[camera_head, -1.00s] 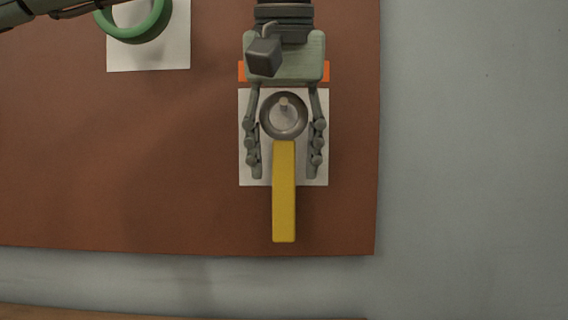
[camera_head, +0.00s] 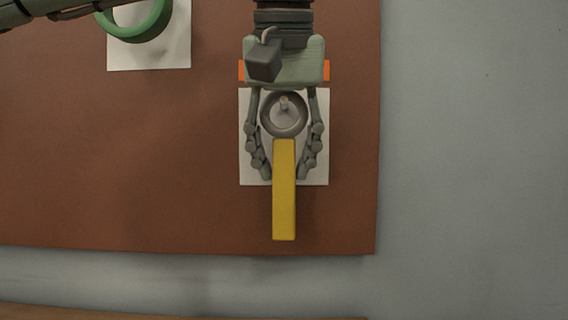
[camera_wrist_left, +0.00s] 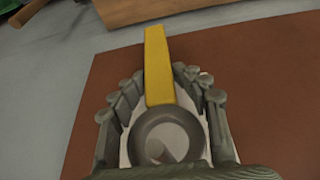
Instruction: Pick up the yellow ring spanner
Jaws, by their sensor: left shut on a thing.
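The yellow ring spanner (camera_head: 284,205) has a long yellow handle and a dark grey ring end (camera_head: 265,122). In the head view it is upright in the picture, its ring over a white square panel (camera_head: 321,150) and around a small pale peg (camera_head: 284,103). My left gripper (camera_head: 284,173) reaches down from the top, its fingers either side of the ring and closed on the handle just below it. In the left wrist view, the spanner's handle (camera_wrist_left: 158,60) points away between the fingers. My right gripper is not in view.
The brown board (camera_head: 130,170) lies behind the spanner, with an orange strip (camera_head: 326,71) above the panel. A green ring (camera_head: 147,33) is on another white square (camera_head: 180,55) at the upper left. The board between them is clear.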

